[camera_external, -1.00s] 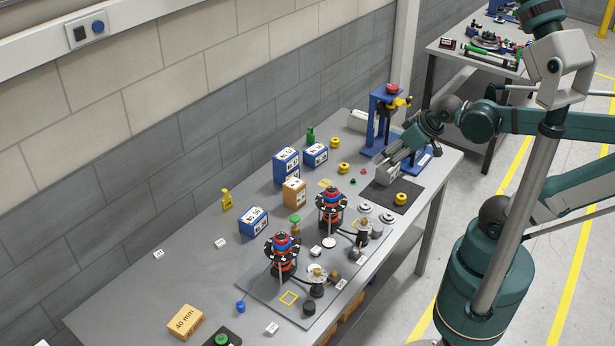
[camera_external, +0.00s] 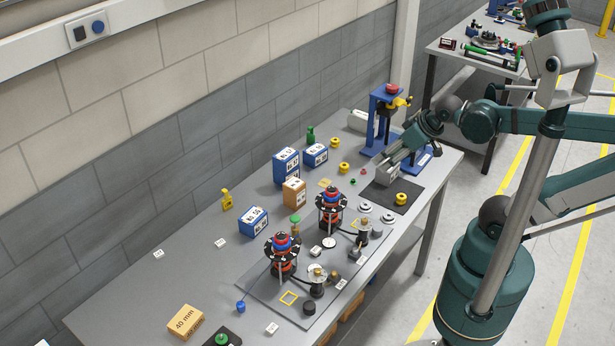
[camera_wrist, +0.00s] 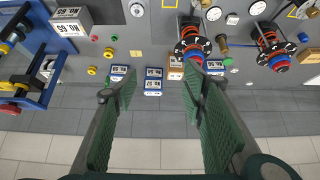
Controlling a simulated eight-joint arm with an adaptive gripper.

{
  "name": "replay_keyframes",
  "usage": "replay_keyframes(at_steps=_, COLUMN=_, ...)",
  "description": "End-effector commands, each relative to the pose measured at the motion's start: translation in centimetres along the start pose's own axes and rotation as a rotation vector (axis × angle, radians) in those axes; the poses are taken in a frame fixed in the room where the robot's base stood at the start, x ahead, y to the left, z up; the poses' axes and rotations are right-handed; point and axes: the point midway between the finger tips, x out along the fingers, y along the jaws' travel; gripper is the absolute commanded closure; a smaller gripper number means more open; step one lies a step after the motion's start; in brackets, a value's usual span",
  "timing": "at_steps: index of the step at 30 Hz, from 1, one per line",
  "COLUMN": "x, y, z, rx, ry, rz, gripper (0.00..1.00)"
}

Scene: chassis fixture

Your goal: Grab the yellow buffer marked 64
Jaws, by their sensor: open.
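Several small yellow buffers show in the external view. One (camera_external: 401,198) sits on a black mat (camera_external: 382,203) near the table's front edge. Another (camera_external: 343,168) and a third (camera_external: 334,143) stand on the grey table nearer the wall. Two yellow round pieces also show in the wrist view, one (camera_wrist: 92,70) and another (camera_wrist: 109,52), left of my fingers. I cannot read a 64 on any buffer.
A blue press (camera_external: 378,125) with a red knob stands close beside my arm. Blue boxes (camera_external: 286,166) and an orange box (camera_external: 294,192) stand left of the buffers. Two dark-ringed fixtures (camera_external: 331,205) are nearer the front. The table's left part is mostly clear.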

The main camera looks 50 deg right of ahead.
Motion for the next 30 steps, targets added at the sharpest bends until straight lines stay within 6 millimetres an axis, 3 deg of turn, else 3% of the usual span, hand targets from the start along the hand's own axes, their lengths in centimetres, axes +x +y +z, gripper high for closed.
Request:
replay_keyframes(at_steps=14, x=0.1, y=0.3, z=-0.8, rx=0.018, ry=-0.007, rz=0.007, gripper=0.58)
replay_keyframes(at_steps=30, x=2.1, y=3.4, z=-7.4, rx=0.18, ry=-0.065, rz=0.074, gripper=0.58)
